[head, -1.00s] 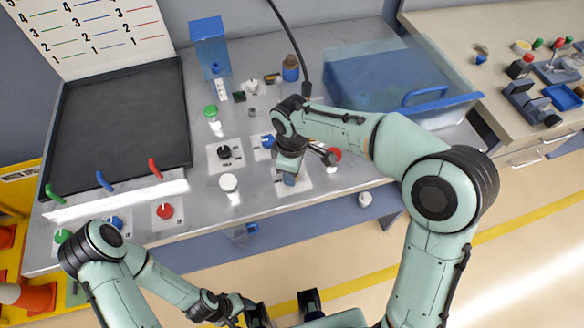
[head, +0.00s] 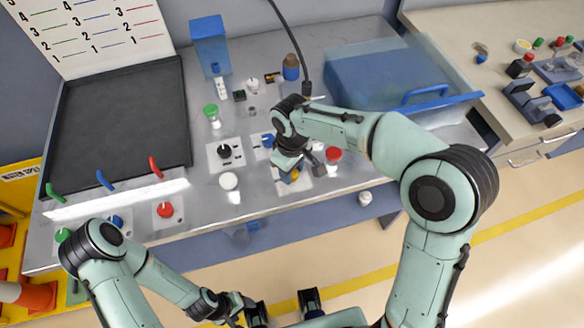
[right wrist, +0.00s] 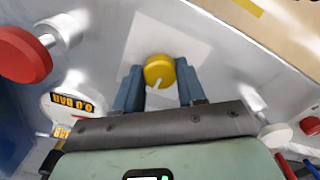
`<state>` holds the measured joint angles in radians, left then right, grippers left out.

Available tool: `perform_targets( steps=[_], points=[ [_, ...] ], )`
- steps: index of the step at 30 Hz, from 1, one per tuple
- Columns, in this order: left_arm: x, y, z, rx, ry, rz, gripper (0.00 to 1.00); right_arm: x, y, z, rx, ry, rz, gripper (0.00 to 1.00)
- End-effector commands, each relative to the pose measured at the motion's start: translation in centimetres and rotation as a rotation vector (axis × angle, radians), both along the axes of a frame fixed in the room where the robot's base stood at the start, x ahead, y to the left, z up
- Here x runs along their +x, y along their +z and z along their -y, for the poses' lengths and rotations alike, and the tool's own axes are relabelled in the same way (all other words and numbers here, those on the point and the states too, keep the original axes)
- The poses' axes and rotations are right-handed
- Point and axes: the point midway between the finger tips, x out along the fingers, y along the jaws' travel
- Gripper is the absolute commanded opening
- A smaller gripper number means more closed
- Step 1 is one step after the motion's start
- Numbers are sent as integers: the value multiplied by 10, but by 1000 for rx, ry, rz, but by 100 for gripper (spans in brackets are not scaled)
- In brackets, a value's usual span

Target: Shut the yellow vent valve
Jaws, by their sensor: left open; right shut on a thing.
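The yellow vent valve (right wrist: 158,70) is a round knob with a pale pointer line, on a white plate on the bench. In the right wrist view it sits between the two blue fingers of my right gripper (right wrist: 159,88), which is shut on it. The pointer line runs toward the gripper body and slightly left. In the head view my right gripper (head: 290,172) reaches down over the valve, and a bit of yellow shows below it. My left gripper (head: 284,308) is open and empty at the bottom of the view, away from the bench.
A white-capped fitting (head: 229,182) and a black knob (head: 224,152) lie left. A blue-lidded bin (head: 395,85) stands behind.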

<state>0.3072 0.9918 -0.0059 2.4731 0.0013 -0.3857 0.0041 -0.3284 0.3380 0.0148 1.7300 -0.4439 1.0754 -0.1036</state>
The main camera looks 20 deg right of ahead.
Motion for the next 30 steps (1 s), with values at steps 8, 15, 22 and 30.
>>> perform_targets(
  steps=[8, 15, 22, 30],
  points=[
    [0, 0, 0, 0, 0, 0, 63, 0, 1, 0, 0, 1, 2, 53],
    [0, 0, 0, 0, 0, 0, 63, 0, 0, 0, 1, 1, 1, 65],
    [1, 2, 0, 0, 0, 1, 63, 1, 11, 0, 2, 1, 4, 65],
    [5, 11, 0, 0, 0, 6, 63, 2, 68, -1, 3, 0, 8, 65]
  ],
)
